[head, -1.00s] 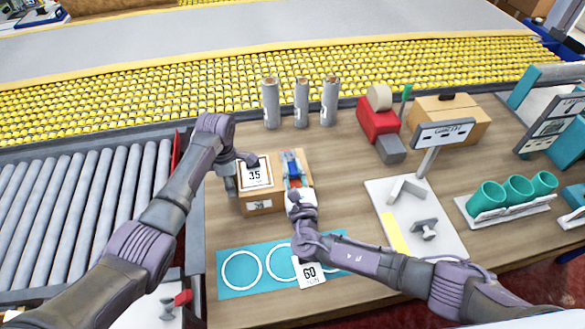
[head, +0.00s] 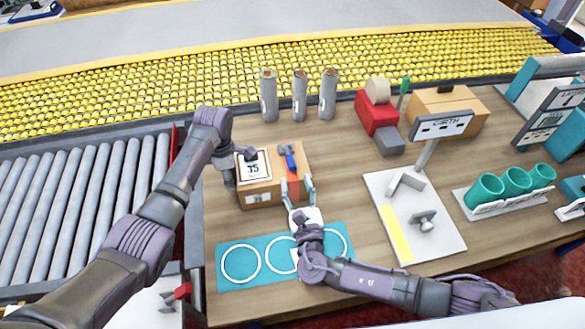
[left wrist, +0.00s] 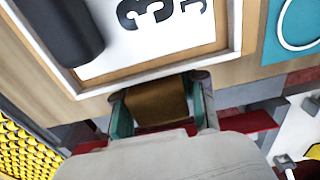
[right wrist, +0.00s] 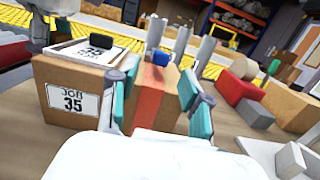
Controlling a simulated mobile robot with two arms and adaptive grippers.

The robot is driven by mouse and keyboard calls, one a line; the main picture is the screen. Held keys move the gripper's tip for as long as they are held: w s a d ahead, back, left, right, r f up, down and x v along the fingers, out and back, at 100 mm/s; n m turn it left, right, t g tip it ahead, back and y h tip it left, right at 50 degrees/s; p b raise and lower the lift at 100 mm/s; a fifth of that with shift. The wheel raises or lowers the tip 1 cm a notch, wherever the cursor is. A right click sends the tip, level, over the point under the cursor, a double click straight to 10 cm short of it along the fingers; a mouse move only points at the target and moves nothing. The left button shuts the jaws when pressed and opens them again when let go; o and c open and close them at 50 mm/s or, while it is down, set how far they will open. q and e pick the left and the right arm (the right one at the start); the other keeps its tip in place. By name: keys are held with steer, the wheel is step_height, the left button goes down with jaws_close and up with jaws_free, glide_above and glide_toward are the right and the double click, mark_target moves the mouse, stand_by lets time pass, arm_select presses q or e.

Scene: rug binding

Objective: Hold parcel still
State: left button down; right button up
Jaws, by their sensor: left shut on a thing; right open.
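The cardboard parcel (head: 258,199) sits on the wooden table. It bears a white sheet (head: 250,168) on top, an orange-red strap and a blue buckle-like piece (head: 287,153). My left gripper (head: 230,178) is at the parcel's left side. In the left wrist view its fingers (left wrist: 158,100) are closed around a brown cardboard part beside the sheet. My right gripper (head: 299,184) is open at the parcel's front right. In the right wrist view its fingers (right wrist: 158,100) stand apart on either side of the strap (right wrist: 150,95). Contact there is unclear.
A teal mat (head: 235,284) with white rings lies in front of the parcel. Grey cylinders (head: 300,98) stand behind it. A red dispenser (head: 372,115), a sign on a white board (head: 408,232) and teal cups (head: 516,182) are to the right. Table between parcel and board is clear.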

steer(key=s, duration=0.5)
steer(key=shift+d+f, duration=0.25)
steer(key=shift+d, duration=0.1)
arm_select(q)
steer(key=c, duration=0.6)
jaws_free()
steer(key=shift+r, duration=0.1)
